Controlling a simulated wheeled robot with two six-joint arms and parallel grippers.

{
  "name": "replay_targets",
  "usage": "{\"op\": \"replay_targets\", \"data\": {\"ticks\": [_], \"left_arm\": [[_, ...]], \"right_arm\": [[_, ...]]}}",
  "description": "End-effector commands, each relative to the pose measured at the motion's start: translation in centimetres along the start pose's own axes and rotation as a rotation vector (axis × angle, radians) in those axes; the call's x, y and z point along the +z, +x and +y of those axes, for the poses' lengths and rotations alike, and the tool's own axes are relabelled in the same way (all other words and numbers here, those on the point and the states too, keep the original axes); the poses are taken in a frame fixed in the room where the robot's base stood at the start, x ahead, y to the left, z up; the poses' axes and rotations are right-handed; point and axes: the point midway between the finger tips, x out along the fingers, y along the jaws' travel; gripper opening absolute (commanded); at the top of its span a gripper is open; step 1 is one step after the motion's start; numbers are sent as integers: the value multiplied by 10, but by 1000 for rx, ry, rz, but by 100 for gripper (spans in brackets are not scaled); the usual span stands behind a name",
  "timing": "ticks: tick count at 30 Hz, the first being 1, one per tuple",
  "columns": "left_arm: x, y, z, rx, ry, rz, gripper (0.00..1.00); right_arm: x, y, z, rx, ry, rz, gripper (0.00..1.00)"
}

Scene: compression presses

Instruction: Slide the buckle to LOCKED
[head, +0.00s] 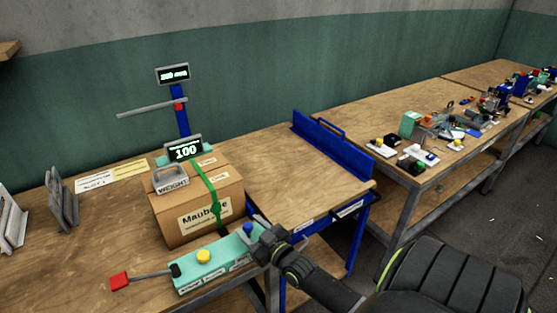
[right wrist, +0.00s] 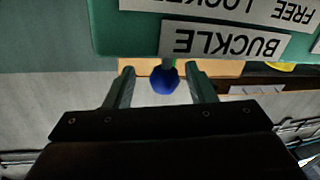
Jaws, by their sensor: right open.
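The teal control box (head: 222,252) stands at the front of the bench. The buckle's blue knob (head: 248,228) is at its right end, beside my right gripper (head: 262,241). In the right wrist view the blue knob (right wrist: 165,79) sits between the two spread fingers of my right gripper (right wrist: 163,88), with gaps on both sides. The BUCKLE label (right wrist: 225,40) appears upside down above the knob, with parts of the LOCKED and FREE labels (right wrist: 290,12) beyond it. I cannot tell the knob's position along its travel. My left gripper is out of view.
A cardboard box (head: 180,225) with a green strap (head: 212,195) and a grey weight (head: 170,180) stands behind the teal box. A yellow button (head: 203,256) and a red-ended lever (head: 119,281) are to the left. A blue-framed table (head: 330,150) stands right.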

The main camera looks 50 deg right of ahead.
Motion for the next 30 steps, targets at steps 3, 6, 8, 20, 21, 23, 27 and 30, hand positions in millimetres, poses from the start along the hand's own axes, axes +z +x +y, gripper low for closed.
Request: {"op": "replay_targets", "data": {"ticks": [3, 6, 8, 20, 21, 23, 27, 30], "left_arm": [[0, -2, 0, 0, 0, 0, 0], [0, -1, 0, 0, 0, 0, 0], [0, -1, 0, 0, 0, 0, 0], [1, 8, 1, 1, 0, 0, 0], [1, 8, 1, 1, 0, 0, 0], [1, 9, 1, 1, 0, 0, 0], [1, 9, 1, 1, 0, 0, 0], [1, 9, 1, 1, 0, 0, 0]], "right_arm": [[0, -28, 1, 0, 0, -2, 50], [1, -51, 1, 0, 0, -3, 50], [1, -64, 1, 0, 1, -2, 50], [2, -134, 1, 1, 0, -1, 50], [2, -137, 1, 1, 0, -1, 50], [1, -141, 1, 1, 1, 0, 50], [0, -145, 1, 1, 1, 0, 50], [0, -146, 2, 1, 1, 1, 50]]}}
